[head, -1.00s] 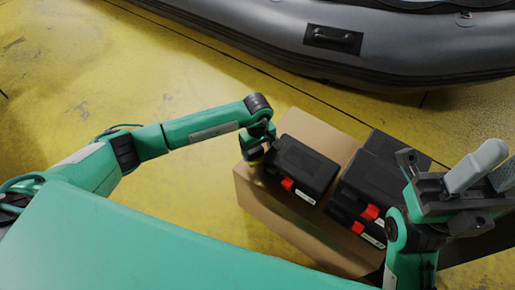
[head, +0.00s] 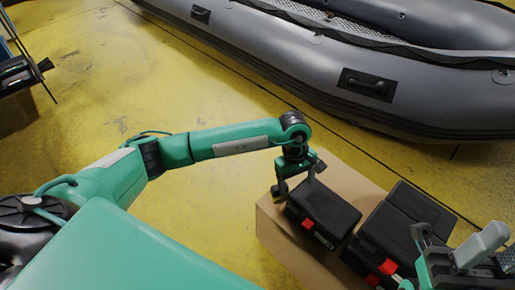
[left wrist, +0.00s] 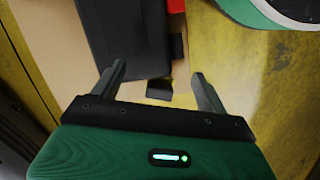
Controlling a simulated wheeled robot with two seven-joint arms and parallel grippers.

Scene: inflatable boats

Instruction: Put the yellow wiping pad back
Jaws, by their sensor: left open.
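I cannot make out a yellow wiping pad for certain in either view. My left gripper (head: 296,182) is open at the upper left of a black case (head: 324,212) with a red latch, on a cardboard box (head: 278,232). In the left wrist view the two fingers (left wrist: 160,84) are spread, with a small dark piece (left wrist: 159,90) between them and the black case (left wrist: 120,35) beyond. I see nothing gripped there. My right gripper (head: 450,258) is at the lower right, partly cut off, beside a light grey rounded piece (head: 482,244); its jaws are not clear.
More black cases (head: 398,235) with red latches stand on the box to the right, close to my right arm. A grey inflatable boat (head: 310,65) lies across the back. A dark object (head: 22,72) stands at the upper left. The yellow floor (head: 130,90) between is clear.

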